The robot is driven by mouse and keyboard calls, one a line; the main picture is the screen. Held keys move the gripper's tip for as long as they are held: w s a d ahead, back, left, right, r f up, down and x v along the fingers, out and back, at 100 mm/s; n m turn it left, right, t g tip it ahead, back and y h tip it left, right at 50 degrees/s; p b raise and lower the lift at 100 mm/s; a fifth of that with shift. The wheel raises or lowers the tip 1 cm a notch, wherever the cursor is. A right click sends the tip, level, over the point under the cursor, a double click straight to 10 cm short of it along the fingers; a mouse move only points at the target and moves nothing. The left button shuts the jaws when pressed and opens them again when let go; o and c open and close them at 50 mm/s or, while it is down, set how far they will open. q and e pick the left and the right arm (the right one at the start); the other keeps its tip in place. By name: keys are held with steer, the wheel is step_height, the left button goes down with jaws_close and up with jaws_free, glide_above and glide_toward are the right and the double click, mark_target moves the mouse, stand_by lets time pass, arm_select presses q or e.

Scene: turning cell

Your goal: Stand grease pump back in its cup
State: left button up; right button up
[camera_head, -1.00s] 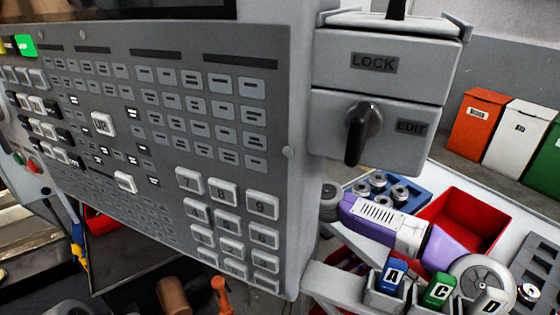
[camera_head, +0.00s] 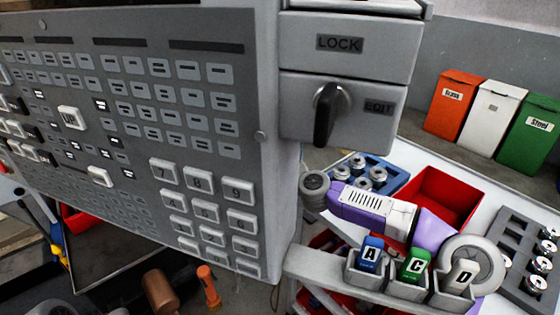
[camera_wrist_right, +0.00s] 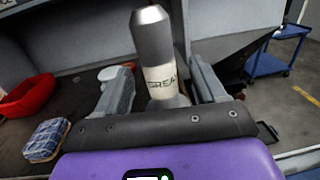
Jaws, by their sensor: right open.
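In the right wrist view, the grease pump (camera_wrist_right: 155,45) is a grey metal cylinder with a tapered top and a pale label reading "GREA". It stands roughly upright in the picture between the two grey fingers of my right gripper (camera_wrist_right: 163,88). The fingers are open, with gaps visible beside the pump. Its lower end is hidden behind the gripper's dark front bar. I cannot make out the cup. In the head view my purple and white right arm shows beside the control panel, but its gripper does not. My left gripper is not in view.
The control panel (camera_head: 215,215) fills the left of the head view. Beside it are a red tray (camera_head: 440,185), lettered holders (camera_head: 410,290) and a grey rack (camera_head: 515,245). The right wrist view shows a red bin (camera_wrist_right: 28,97), a blue-and-white block (camera_wrist_right: 45,139) and a blue cart (camera_wrist_right: 272,60).

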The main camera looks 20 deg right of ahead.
steer(key=p+v, duration=0.1)
steer(key=v, duration=0.8)
steer(key=shift+s, duration=0.35)
steer(key=shift+d, duration=0.1)
steer(key=s+a+f+n+g+y+p, duration=0.1)
steer(key=s+a+f+n+g+p, duration=0.25)
steer(key=f, duration=0.65)
steer(key=s+a+f+n+g+y+p, duration=0.15)
steer(key=s+a+f+g, duration=0.35)
steer(key=f, duration=0.5)
steer(key=s+a+f+n+g+y+p, duration=0.1)
steer(key=s+a+f+n+g+p, duration=0.2)
steer(key=s+a+f, duration=0.5)
steer(key=s+d+f+n+g+h, duration=0.2)
steer(key=s+f+n, duration=0.2)
steer(key=f+n, duration=0.3)
steer(key=s+d+f+n+g+h, duration=0.2)
steer(key=s+f+n, duration=0.3)
steer(key=n, duration=1)
step_height(320, 180, down, 4)
steer(key=shift+s+d+r+g, duration=0.25)
steer(key=shift+s+g, duration=0.05)
steer(key=shift+g, duration=0.35)
